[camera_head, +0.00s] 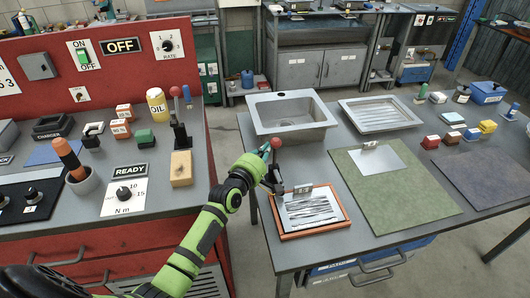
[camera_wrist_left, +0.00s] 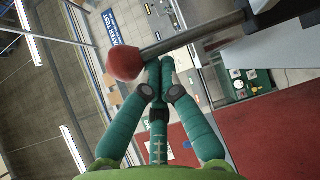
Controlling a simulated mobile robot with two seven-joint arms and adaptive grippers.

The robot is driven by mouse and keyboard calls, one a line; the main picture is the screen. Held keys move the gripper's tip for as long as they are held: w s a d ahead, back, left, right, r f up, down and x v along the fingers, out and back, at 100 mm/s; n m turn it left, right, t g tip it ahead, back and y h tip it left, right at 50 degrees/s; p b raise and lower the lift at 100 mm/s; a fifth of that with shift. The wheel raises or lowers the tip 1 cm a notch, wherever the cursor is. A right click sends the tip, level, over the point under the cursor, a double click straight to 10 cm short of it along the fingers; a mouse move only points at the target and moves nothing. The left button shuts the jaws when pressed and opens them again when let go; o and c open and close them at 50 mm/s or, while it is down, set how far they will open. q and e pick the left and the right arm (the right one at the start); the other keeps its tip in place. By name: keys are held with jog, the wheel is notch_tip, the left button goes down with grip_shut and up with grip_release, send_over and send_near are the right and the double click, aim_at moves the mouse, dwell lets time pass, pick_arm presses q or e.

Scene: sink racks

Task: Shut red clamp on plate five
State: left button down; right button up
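A dark clamp (camera_head: 272,172) with a red handle tip (camera_head: 276,143) stands at the back left of an orange-edged board (camera_head: 321,232) on the right table. The handle points up. In the left wrist view a red knob (camera_wrist_left: 124,62) ends a grey bar that runs to the upper right. My left gripper (camera_head: 262,157) is beside the clamp handle. Its teal fingers (camera_wrist_left: 157,66) are drawn together with their tips at the bar, near the knob; whether they touch it I cannot tell. No number five is legible on a plate. My right gripper is not in view.
A second red-tipped clamp (camera_head: 180,128) stands by a wooden block (camera_head: 181,169) on the left red bench. A sink basin (camera_head: 290,113) lies behind the board. A green mat (camera_head: 395,200) and several small blocks lie to its right. A gap separates the benches.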

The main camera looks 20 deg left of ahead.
pick_arm(q)
jog(key=shift+s+d+m+t+b, duration=0.2)
jog(key=shift+m+t+b, duration=0.3)
jog(key=shift+t+b, duration=0.15)
jog(key=shift+s+d+m+t+b, duration=0.2)
jog(key=shift+m+t+b, duration=0.3)
jog(key=shift+t+b, duration=0.1)
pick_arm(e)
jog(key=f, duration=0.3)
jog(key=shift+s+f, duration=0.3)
pick_arm(q)
jog(key=s+f, duration=0.1)
jog(key=s, duration=0.6)
jog(key=shift+s+a, duration=0.2)
jog(key=shift+s, duration=0.05)
jog(key=shift+f, duration=0.1)
